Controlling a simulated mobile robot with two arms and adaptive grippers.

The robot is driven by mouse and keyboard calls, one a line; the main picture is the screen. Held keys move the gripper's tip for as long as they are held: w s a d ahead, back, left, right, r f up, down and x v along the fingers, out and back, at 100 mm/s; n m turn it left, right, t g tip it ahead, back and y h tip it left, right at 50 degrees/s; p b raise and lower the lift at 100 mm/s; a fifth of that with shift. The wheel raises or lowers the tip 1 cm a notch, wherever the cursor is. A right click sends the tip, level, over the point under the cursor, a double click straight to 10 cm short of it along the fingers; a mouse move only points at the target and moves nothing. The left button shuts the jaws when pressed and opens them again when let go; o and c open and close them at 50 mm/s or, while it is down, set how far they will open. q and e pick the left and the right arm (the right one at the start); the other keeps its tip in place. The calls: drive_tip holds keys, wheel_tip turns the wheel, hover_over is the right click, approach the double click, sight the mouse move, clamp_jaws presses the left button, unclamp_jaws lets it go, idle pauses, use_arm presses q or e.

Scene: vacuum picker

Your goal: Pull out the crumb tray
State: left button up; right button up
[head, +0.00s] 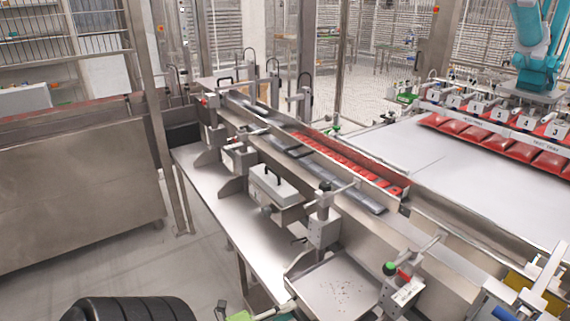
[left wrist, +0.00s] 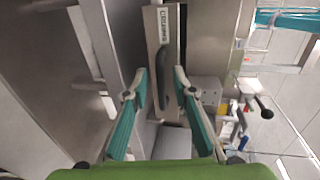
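In the left wrist view, a narrow steel front with a small dark-lettered label (left wrist: 153,30) carries a long black bar handle (left wrist: 164,88). It looks like the crumb tray's front, though the lettering is too small to read surely. My left gripper (left wrist: 160,72), with teal fingers, is open, one finger on each side of the handle; contact cannot be told. In the head view, a shallow steel tray (head: 338,290) with dark specks sits at the near end of the bench. Only small green parts that may be my left gripper show at the bottom edge. My right gripper is not in view.
A steel conveyor line with clamps and a white box (head: 276,188) runs along the bench (head: 204,186). Red pouches (head: 345,158) lie in its channel. A steel cabinet (head: 75,195) stands left across open floor. A white worktable (head: 440,155) lies right.

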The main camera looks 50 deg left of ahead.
use_arm(q)
drive_tip(key=v, duration=1.2)
idle(0.4)
